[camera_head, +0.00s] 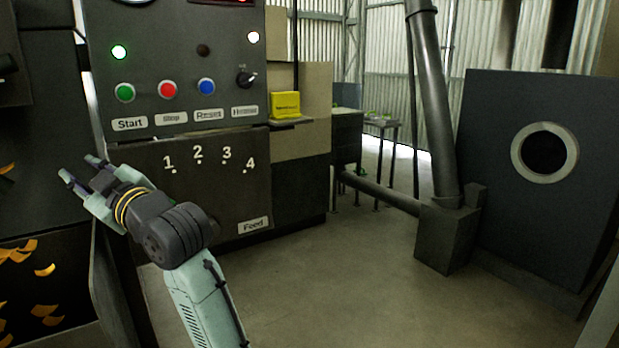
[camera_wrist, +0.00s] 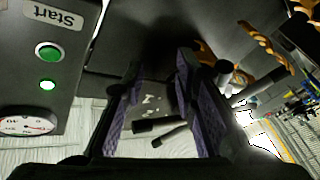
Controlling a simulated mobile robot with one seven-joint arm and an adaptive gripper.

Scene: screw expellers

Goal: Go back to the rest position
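My gripper (camera_head: 78,166) is at the left in the head view, in front of the dark machine and below the control panel (camera_head: 180,70). Its two fingers are apart with nothing between them. In the wrist view the open fingers of my gripper (camera_wrist: 160,66) show with a clear gap. The panel carries a green Start button (camera_head: 124,92), a red Stop button (camera_head: 167,89), a blue Reset button (camera_head: 206,86) and a black selector knob (camera_head: 245,77). The green Start button also shows in the wrist view (camera_wrist: 48,51). My fingers are apart from the buttons.
A feed dial plate (camera_head: 205,180) marked with numbers is right of my gripper. Orange flakes (camera_head: 45,270) lie at the lower left. A yellow box (camera_head: 285,105) sits on a ledge. A grey pipe (camera_head: 430,100) and a dark machine (camera_head: 540,190) stand right. The middle floor is clear.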

